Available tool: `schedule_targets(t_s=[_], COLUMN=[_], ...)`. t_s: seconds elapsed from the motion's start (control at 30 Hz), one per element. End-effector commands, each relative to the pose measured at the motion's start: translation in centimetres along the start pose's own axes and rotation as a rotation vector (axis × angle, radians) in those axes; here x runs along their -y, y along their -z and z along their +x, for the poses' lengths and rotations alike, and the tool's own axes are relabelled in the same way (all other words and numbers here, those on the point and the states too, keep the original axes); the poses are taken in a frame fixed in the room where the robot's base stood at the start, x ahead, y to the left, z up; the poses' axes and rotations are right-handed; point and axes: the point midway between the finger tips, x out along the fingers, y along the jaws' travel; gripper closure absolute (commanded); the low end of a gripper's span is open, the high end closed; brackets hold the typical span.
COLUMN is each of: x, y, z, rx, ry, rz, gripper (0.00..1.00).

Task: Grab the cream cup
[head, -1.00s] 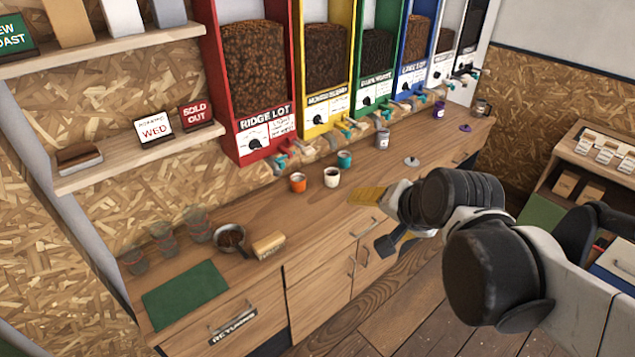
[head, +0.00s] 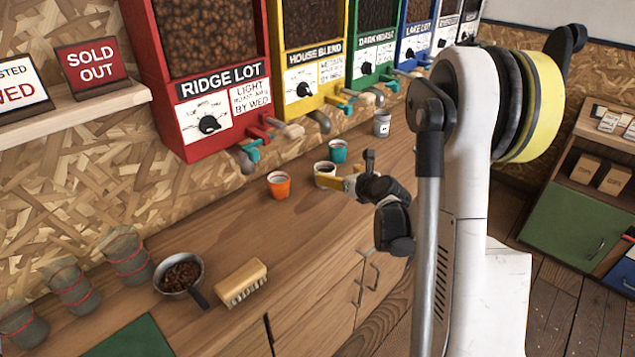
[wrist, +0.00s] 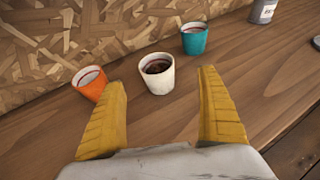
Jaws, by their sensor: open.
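The cream cup (wrist: 158,78) stands upright on the wooden counter with dark contents inside. In the wrist view it lies ahead of my gripper (wrist: 165,110), between the lines of the two yellow fingers, which are apart and empty. In the head view the cream cup (head: 325,172) is partly hidden behind my gripper (head: 348,180). I cannot tell from the views whether a finger touches it.
An orange cup (wrist: 90,84) stands close left of the cream cup, near the left finger. A teal cup (wrist: 194,39) stands behind to the right. The red dispenser's (head: 205,80) spouts overhang the counter. A brush (head: 242,284) and a pan of beans (head: 180,274) lie nearer.

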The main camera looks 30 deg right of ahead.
Motion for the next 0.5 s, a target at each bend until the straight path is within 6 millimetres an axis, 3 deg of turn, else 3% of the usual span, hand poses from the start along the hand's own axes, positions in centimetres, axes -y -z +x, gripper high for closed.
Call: schedule_targets(t_s=[0.13, 0.5], x=[-0.1, -0.7], y=[0.1, 0.3], z=[2.8, 7.0], rx=[0.000, -0.001], ry=[-0.002, -0.002], rz=[-0.003, -0.007], gripper=[0.14, 0.14])
